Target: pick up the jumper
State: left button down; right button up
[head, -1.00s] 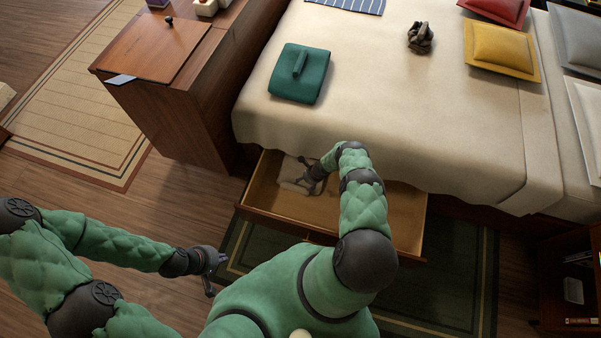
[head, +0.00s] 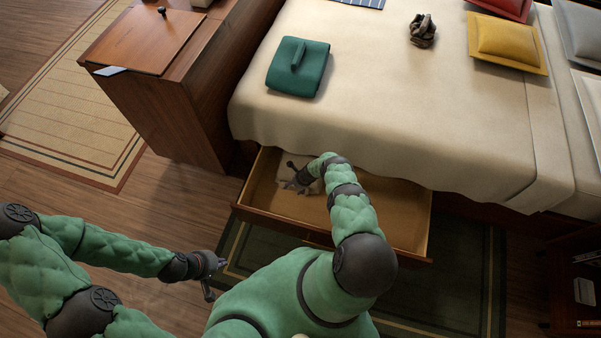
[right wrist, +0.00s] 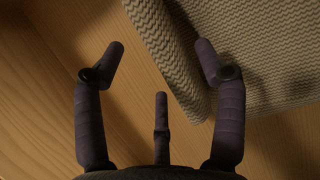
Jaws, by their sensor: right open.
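The jumper appears to be the light, folded zigzag-knit garment (head: 284,175) in the left part of the open drawer. In the right wrist view the jumper (right wrist: 262,50) fills the upper right, its rolled edge running diagonally. My right gripper (head: 299,176) is in the drawer over the jumper and partly hides it. In the right wrist view my right gripper (right wrist: 160,60) is open and empty. One fingertip overlaps the jumper's edge; the opposite one is over bare wood. Contact cannot be told. My left gripper (head: 212,276) is open and empty, outside the drawer.
The wooden drawer (head: 410,215) is pulled out below the bed (head: 400,130), and its right part is empty. A green folded item (head: 298,68) and a dark crumpled item (head: 422,31) lie on the bed. A wooden cabinet (head: 180,100) stands left of the drawer.

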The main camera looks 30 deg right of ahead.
grip_shut()
jog(key=shift+w+r, duration=0.1)
dwell(0.3)
